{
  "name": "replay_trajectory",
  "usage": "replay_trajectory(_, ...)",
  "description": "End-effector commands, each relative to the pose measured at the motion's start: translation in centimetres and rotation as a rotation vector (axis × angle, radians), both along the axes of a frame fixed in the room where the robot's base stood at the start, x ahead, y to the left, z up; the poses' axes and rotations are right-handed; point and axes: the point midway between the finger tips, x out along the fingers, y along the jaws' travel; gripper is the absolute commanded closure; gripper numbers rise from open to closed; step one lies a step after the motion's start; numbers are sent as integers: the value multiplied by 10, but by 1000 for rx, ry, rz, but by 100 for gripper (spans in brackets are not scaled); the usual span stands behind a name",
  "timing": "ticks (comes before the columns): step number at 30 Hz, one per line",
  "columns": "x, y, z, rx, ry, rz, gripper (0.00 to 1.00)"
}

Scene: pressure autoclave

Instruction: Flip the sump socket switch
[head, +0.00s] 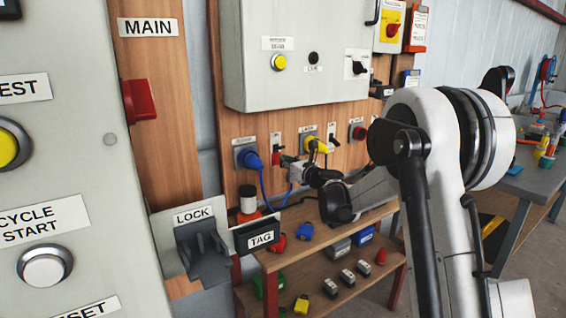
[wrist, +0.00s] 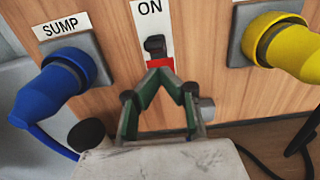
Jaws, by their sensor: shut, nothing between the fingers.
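The sump socket, labelled SUMP, has a blue plug (wrist: 50,90) in it at the left of the wrist view. The blue plug also shows in the head view (head: 252,160). Just right of it is the switch (wrist: 155,46), a black toggle on a white plate marked ON, with a red strip below it. The switch plate also shows in the head view (head: 276,140). My gripper (wrist: 166,74) is shut and empty, its fingertips right below the toggle, at the red strip. Whether they touch it I cannot tell. In the head view my gripper (head: 288,161) is at the panel.
A yellow plug (wrist: 285,45) sits close right of the switch. A grey control box (head: 298,60) hangs above the sockets. A wooden shelf (head: 315,235) with padlocks and small parts stands below. The LOCK and TAG holders (head: 203,245) jut out at the left.

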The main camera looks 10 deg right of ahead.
Motion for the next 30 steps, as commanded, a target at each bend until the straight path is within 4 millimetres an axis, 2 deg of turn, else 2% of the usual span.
replay_trajectory(17,-17,-7,-6,0,0,0,100)
replay_trajectory(30,-43,-17,-6,0,0,-1,100)
